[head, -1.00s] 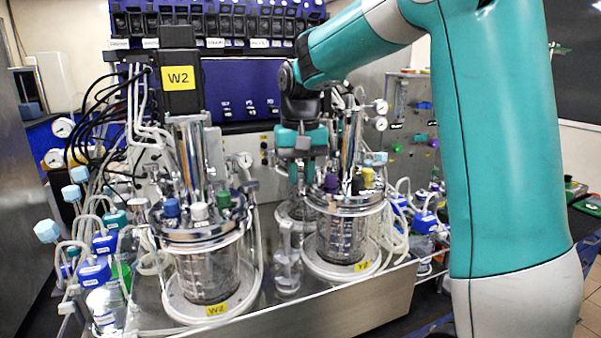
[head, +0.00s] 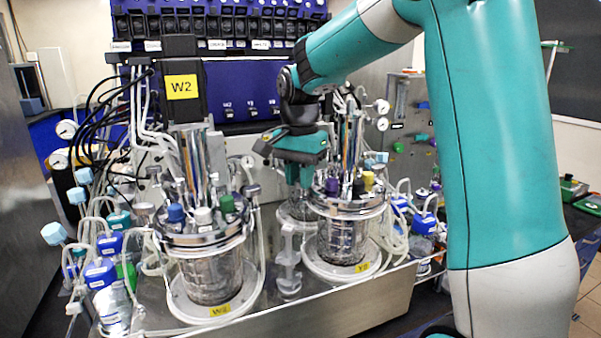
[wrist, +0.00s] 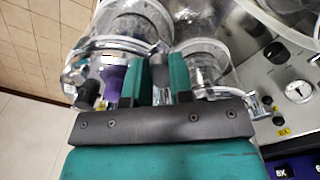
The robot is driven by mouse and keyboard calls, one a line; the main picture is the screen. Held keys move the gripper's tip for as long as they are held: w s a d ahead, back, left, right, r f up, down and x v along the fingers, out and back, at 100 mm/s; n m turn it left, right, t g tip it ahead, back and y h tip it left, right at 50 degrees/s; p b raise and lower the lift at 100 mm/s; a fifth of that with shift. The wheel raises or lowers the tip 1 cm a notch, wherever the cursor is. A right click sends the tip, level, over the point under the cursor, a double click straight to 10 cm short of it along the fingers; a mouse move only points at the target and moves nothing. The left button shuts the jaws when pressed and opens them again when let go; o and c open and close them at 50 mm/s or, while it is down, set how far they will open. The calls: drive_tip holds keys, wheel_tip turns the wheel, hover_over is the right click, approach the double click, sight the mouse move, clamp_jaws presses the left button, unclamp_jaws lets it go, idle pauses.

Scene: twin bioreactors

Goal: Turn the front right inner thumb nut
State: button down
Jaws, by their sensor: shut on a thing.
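The right front vessel (head: 343,235) has a metal head plate with purple and yellow caps and a yellow tag at its base. My gripper (head: 297,183) points down at the left, inner edge of that head plate. In the wrist view my gripper (wrist: 160,75) has its two teal fingers closed in around a small metal piece that shows as a narrow bright strip between them. It appears to be the inner thumb nut, mostly hidden by the fingers. The purple cap (wrist: 116,82) is just left of the fingers there.
The left front vessel (head: 208,270), tagged W2, stands to the left with blue, white and green caps. A small clear glass piece (head: 288,262) stands between the vessels. Tubing and bottles crowd both sides. A pressure gauge (wrist: 299,90) is at the right in the wrist view.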

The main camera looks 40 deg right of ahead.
drive_tip(key=m, duration=0.2)
drive_tip(key=m+p, duration=0.1)
drive_tip(key=m, duration=0.2)
drive_tip(key=shift+w+r, duration=0.1)
drive_tip(key=shift+w, duration=0.1)
drive_tip(key=shift+m, duration=0.3)
drive_tip(key=c, duration=1)
unclamp_jaws()
wheel_tip(320, 180, up, 17)
drive_tip(key=b, duration=0.1)
drive_tip(key=shift+r, duration=0.15)
